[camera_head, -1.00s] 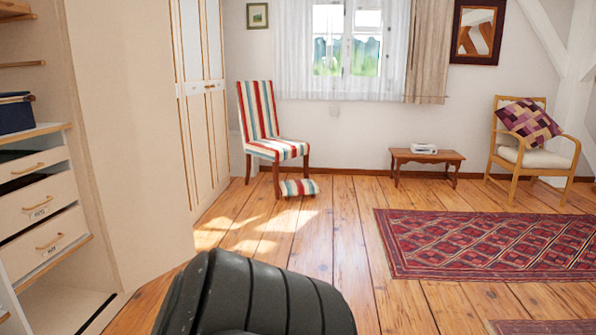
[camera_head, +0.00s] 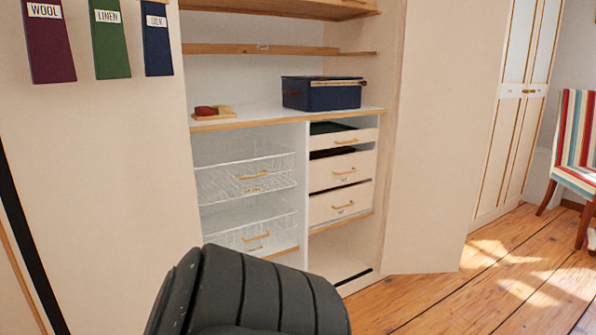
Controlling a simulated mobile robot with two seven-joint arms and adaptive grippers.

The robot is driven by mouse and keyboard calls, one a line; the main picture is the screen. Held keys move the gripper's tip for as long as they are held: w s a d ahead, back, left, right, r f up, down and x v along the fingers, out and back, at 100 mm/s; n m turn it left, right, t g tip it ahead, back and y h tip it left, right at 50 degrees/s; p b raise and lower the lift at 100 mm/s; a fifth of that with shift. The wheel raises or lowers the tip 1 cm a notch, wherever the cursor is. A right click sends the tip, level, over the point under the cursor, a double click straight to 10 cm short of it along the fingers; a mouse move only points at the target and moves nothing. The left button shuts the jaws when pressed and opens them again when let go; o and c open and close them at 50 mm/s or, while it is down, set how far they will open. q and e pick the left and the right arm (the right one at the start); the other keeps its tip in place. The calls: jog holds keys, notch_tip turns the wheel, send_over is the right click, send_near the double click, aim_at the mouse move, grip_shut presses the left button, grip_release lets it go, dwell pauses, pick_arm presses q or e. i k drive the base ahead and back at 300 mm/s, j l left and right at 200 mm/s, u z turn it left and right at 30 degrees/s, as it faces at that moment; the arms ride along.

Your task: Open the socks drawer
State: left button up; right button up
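An open wardrobe holds a right-hand column of pale drawers with wooden handles: a top drawer (camera_head: 320,141), a middle drawer (camera_head: 322,177) and a lower drawer (camera_head: 320,210). Green cloth shows above the top drawer's front, and dark contents show above the middle one. To the left are an upper wire basket drawer (camera_head: 225,184) and a lower wire basket drawer (camera_head: 228,240), also with wooden handles. The drawer labels are too small to read, so I cannot tell which is the socks drawer. Neither gripper is in view.
A blue box (camera_head: 320,96) and a red-and-tan brush-like item (camera_head: 212,112) sit on the white shelf (camera_head: 280,116). The wardrobe's right door (camera_head: 440,130) stands open. Labelled fabric strips (camera_head: 108,50) hang on the left panel. Wooden floor (camera_head: 500,285) is clear at right. A striped chair (camera_head: 574,140) stands beyond.

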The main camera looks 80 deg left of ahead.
aim_at(330, 173)
jog(key=u, duration=1.8)
